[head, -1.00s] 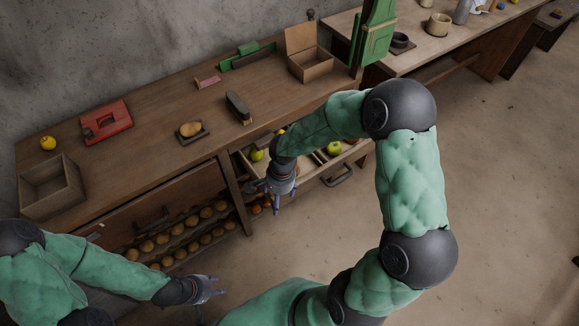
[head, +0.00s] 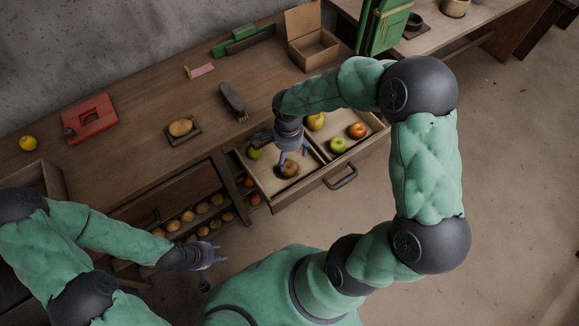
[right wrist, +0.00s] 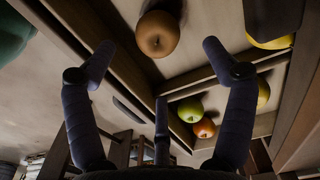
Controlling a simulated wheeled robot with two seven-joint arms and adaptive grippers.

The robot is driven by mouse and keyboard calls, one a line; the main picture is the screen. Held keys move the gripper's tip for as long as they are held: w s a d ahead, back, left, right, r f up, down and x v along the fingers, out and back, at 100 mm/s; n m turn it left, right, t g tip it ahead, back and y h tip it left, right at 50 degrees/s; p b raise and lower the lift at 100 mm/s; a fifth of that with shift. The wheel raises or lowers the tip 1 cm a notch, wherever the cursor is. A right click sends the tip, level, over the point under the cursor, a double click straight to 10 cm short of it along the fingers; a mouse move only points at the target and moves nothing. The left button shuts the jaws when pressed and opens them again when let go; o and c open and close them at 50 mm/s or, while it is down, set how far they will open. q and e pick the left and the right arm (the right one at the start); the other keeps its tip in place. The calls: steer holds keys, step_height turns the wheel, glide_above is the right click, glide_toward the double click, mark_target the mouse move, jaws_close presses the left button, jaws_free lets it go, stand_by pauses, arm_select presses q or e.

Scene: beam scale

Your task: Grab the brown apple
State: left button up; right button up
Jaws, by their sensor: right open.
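The brown apple (head: 290,168) lies in the left compartment of the open drawer (head: 285,203). In the right wrist view the brown apple (right wrist: 157,33) shows at the top, just beyond and between the spread fingertips. My right gripper (head: 292,157) is open and empty, over the drawer's left compartment, close to the brown apple. I cannot tell whether a finger touches it. My left gripper (head: 216,255) looks open and empty, low in front of the bench and away from the drawer.
A green apple (head: 338,145), an orange fruit (head: 357,130) and a yellow fruit (head: 316,121) lie in the right compartment, past a divider. A dark brush (head: 232,99) lies on the bench behind.

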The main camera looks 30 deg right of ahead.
mark_target(290, 165)
step_height(290, 165, down, 4)
steer(key=shift+d+r+b, duration=0.1)
steer(key=shift+r+b, duration=0.15)
steer(key=shift+b, duration=0.2)
steer(key=f+b, duration=0.2)
steer(key=f, duration=0.3)
steer(key=shift+s, duration=0.2)
steer(key=c, duration=1.3)
